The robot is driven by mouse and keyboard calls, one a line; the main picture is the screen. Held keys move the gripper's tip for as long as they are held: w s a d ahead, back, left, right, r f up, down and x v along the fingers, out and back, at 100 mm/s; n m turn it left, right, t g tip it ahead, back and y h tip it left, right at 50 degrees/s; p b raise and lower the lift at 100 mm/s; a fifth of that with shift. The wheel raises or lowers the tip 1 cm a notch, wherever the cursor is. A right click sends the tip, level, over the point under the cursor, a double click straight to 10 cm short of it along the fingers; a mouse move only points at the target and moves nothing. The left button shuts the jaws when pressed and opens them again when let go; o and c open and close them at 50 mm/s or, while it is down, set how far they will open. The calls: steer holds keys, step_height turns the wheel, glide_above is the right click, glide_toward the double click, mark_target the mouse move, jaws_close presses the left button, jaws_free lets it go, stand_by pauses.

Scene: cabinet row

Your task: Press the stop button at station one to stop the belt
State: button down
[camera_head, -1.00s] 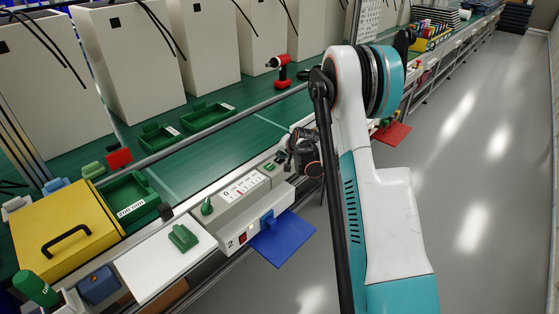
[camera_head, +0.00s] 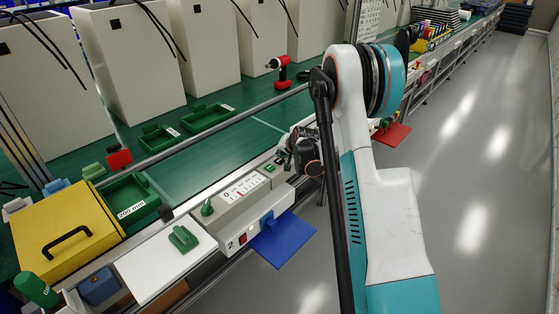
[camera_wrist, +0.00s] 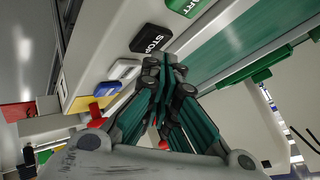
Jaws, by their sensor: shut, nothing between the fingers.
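In the wrist view the black STOP button (camera_wrist: 150,39) sits on a light panel, with the green START button (camera_wrist: 187,6) beyond it at the top edge. My gripper (camera_wrist: 174,66) is shut and empty. Its fingertips appear just beside and below the STOP button; I cannot tell whether they touch it. In the head view my gripper (camera_head: 284,152) is at the front edge of the green belt (camera_head: 215,158), partly hidden by my arm, and the STOP button cannot be made out there.
In the head view, a panel marked 2 (camera_head: 229,244), a blue plate (camera_head: 283,240) and a yellow box (camera_head: 66,236) stand to the left. The aisle floor (camera_head: 480,190) is clear.

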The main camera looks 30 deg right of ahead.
mark_target(282, 160)
steer(key=shift+r, duration=0.25)
steer(key=shift+r+p, duration=1.3)
steer(key=shift+r, duration=1.2)
steer(key=shift+r, duration=0.1)
steer(key=s+a+r+n, duration=0.1)
steer(key=s+a+r, duration=0.25)
steer(key=r, duration=0.35)
steer(key=s+a+r+n, duration=0.2)
steer(key=s+a+r, duration=0.1)
steer(key=a+r, duration=0.25)
steer(key=s+a+r+n+g+p, duration=0.1)
steer(key=s+a+r+n, duration=0.1)
steer(key=s+a+r, duration=0.5)
steer(key=s+a+r+n, duration=0.1)
steer(key=s+a+r, duration=0.3)
steer(key=s, duration=0.6)
steer(key=s+a+f+n, duration=0.2)
steer(key=s, duration=0.8)
steer(key=s+a+f+n+g+b, duration=0.1)
steer(key=s+a, duration=0.1)
steer(key=s, duration=0.8)
steer(key=shift+f+n+y, duration=0.3)
steer(key=shift+f+n, duration=0.05)
steer(key=shift+n, duration=0.05)
